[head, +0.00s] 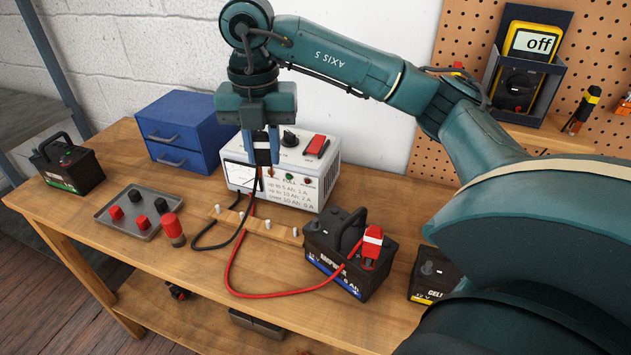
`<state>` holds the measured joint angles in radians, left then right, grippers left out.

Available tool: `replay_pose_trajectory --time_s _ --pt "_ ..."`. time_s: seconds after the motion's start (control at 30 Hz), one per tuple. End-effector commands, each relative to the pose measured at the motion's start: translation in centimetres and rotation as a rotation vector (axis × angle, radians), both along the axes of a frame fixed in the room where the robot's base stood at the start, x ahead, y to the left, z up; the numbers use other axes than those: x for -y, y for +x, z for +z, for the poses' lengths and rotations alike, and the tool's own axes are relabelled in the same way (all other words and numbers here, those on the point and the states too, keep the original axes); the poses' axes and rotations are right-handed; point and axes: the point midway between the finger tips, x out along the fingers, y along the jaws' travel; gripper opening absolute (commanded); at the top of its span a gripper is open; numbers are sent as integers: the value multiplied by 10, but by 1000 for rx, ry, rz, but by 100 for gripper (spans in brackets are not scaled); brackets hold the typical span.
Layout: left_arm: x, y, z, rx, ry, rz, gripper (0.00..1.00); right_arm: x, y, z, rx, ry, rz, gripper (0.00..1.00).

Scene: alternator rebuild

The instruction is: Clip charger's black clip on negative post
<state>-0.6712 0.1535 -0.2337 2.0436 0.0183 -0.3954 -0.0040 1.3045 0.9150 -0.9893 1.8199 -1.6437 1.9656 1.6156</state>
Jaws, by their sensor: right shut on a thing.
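My right gripper (261,158) points down in front of the charger (300,180), its arm coming in from the right. It is shut on the charger's black clip, which is mostly hidden between the fingers. The black cable (239,232) hangs from there and loops onto the table. The battery (340,263) stands upright to the right of the charger, lower in the picture. The red clip (371,243) sits on its right post, with the red cable (272,295) running to it. The other post (316,225), at its left end, looks bare. My left gripper is not in view.
A wooden rail with pale pegs (267,233) lies before the charger. A grey tray (112,223) with red and black caps and a blue drawer box (185,130) are left. Other batteries stand at far left (70,168) and right (430,275).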

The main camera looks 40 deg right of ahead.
Motion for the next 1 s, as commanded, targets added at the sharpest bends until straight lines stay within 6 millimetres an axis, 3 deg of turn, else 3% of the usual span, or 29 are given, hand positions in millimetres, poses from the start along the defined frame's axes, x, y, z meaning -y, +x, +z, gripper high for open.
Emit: replay_pose_trajectory --time_s 0.47,0.53,0.7,1.0 --pt "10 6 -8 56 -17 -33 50 34 -91 -3 3 -3 203 12" --pt "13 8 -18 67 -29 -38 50 32 -90 -23 -1 0 207 12" --pt "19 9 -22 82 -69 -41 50 32 -89 -44 0 0 205 12" --pt "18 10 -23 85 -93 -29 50 32 -88 -52 1 0 205 12"
